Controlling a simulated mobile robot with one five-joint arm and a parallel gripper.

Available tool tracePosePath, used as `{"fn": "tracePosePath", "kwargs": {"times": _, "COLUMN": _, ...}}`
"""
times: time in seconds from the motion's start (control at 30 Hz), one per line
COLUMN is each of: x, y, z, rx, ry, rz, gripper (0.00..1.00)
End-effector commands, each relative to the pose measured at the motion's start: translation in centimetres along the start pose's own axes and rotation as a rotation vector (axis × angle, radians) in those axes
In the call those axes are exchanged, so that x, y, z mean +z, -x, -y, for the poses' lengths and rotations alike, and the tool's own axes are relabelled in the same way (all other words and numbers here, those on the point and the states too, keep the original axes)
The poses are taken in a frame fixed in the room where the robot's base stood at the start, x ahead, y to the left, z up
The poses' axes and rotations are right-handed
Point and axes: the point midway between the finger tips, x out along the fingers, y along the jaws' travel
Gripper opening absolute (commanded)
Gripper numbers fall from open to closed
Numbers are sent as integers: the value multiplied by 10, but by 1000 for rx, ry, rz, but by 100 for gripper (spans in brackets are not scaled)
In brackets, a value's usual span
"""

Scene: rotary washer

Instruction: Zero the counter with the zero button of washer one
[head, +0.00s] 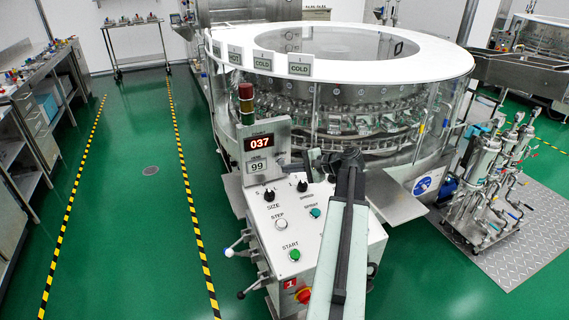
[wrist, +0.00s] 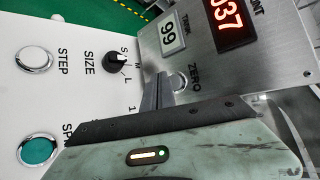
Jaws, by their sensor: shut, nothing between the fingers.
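The counter display (head: 260,143) of washer one reads 037 in red; it also shows in the wrist view (wrist: 227,17). The zero button (wrist: 178,80), a round pale button in a metal ring beside the word ZERO, sits on the steel display plate in the wrist view. In the head view I cannot make it out clearly. My gripper (wrist: 159,76) is shut and empty, with its fingertips close beside the zero button and overlapping its edge in the picture. I cannot tell whether they touch it. In the head view my arm reaches over the console's right side.
The white console (head: 285,225) carries SIZE and SPEED knobs, STEP, SPRAY and green START (head: 295,255) buttons, plus a red button on its front. The TANK readout (head: 257,166) shows 99. The round washer (head: 340,55) stands behind; pumps (head: 490,165) stand right. Green floor is clear at left.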

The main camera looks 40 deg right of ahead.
Motion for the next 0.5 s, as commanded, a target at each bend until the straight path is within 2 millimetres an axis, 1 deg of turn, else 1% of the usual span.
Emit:
{"fn": "tracePosePath", "kwargs": {"times": 0.37, "x": -1, "y": 0, "z": 0, "rx": 0, "ry": 0, "rz": -1, "gripper": 0}}
{"fn": "tracePosePath", "kwargs": {"times": 0.5, "x": -3, "y": -3, "z": 3, "rx": 0, "ry": 0, "rz": 0, "gripper": 0}}
